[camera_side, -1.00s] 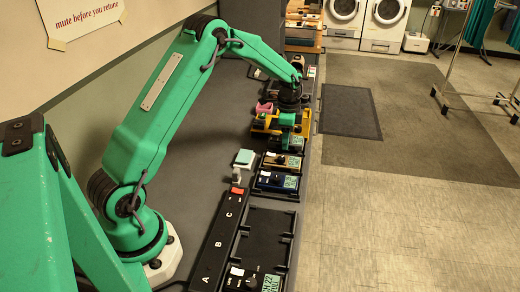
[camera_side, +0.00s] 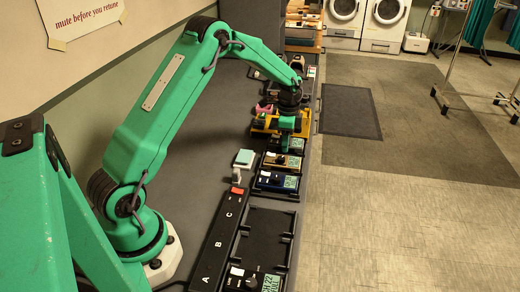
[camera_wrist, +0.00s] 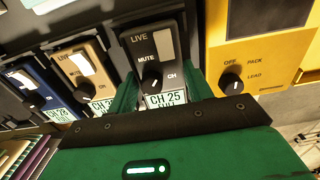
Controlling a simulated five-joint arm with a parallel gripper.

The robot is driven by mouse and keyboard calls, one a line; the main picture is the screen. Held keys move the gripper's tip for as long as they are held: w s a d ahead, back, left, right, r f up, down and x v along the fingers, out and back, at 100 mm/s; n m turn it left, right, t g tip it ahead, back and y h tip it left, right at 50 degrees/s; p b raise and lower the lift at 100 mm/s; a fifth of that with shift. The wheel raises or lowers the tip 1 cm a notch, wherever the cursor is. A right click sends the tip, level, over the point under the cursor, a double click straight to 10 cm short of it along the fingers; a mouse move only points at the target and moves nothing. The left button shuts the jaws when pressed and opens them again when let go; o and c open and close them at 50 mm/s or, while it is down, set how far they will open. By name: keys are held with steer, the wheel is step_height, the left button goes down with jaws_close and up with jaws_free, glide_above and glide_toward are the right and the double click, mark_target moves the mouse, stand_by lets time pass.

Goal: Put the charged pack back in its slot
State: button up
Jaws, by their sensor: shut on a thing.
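A black pack marked CH 25 (camera_wrist: 165,99), with a dial and a LIVE/MUTE label, lies between the green fingers of my gripper (camera_wrist: 162,80) in the wrist view. The gripper is shut on it. In the side view my gripper (camera_side: 285,146) reaches down between the tan pack (camera_side: 283,161) and a yellow unit (camera_side: 260,127), and hides the black pack there. In the wrist view the pack stands in line with the tan pack (camera_wrist: 83,75) and blue pack (camera_wrist: 35,88) to its left. Whether its base rests on anything is hidden.
The yellow unit with an OFF/PACK/LEAD dial (camera_wrist: 247,70) is close to the right of my gripper. A blue pack (camera_side: 276,181), a black tray (camera_side: 266,237) and an A-B-C strip (camera_side: 222,240) lie nearer. A pale box (camera_side: 244,158) sits to the left.

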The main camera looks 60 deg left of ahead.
steer(key=shift+f, duration=0.25)
steer(key=o, duration=1.2)
steer(key=shift+o, duration=0.2)
steer(key=shift+r, duration=3.95)
